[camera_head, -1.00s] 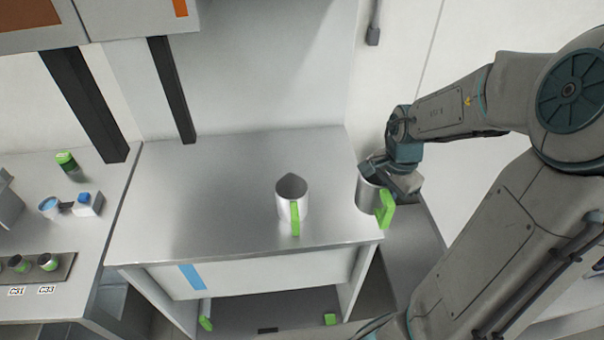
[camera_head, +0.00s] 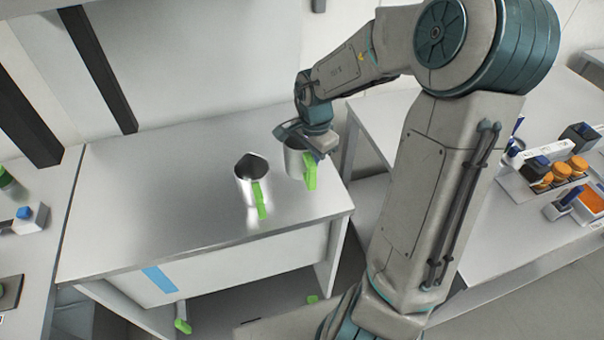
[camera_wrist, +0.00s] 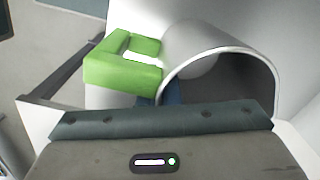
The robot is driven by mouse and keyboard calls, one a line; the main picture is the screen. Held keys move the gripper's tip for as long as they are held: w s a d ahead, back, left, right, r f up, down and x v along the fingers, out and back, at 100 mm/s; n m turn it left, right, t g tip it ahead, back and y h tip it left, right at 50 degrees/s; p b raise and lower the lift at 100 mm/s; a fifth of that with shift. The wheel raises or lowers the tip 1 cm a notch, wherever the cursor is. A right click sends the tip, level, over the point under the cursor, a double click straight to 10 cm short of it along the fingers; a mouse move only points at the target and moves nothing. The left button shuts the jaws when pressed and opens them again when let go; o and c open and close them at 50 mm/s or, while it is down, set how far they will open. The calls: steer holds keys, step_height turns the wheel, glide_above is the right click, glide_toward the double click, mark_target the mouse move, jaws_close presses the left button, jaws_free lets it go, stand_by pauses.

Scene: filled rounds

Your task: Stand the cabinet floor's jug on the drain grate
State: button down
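A metal jug with a green handle (camera_head: 296,163) is in my gripper (camera_head: 308,143), above the right end of the metal cabinet top. In the wrist view the jug's rim and open mouth (camera_wrist: 222,62) and its green handle lie just beyond my gripper. The contact of the fingers is largely hidden, but the jug travels with the gripper. A second metal jug (camera_head: 244,186) with a green handle stands upright on the cabinet top, left of the held one. I cannot make out the drain grate for certain.
The cabinet top (camera_head: 130,205) is clear to the left of the standing jug. Below it is an open lower space with green parts (camera_head: 183,326). A right-hand table (camera_head: 510,235) holds orange-topped items and boxes. A white box with a blue top (camera_head: 30,220) sits far left.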

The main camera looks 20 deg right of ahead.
mark_target(303, 170)
steer(key=shift+w+a+f, duration=0.9)
steer(key=shift+w, duration=0.1)
steer(key=shift+f+b, duration=0.4)
steer(key=shift+f, duration=1.5)
steer(key=shift+f, duration=0.1)
steer(key=c, duration=1.6)
jaws_free()
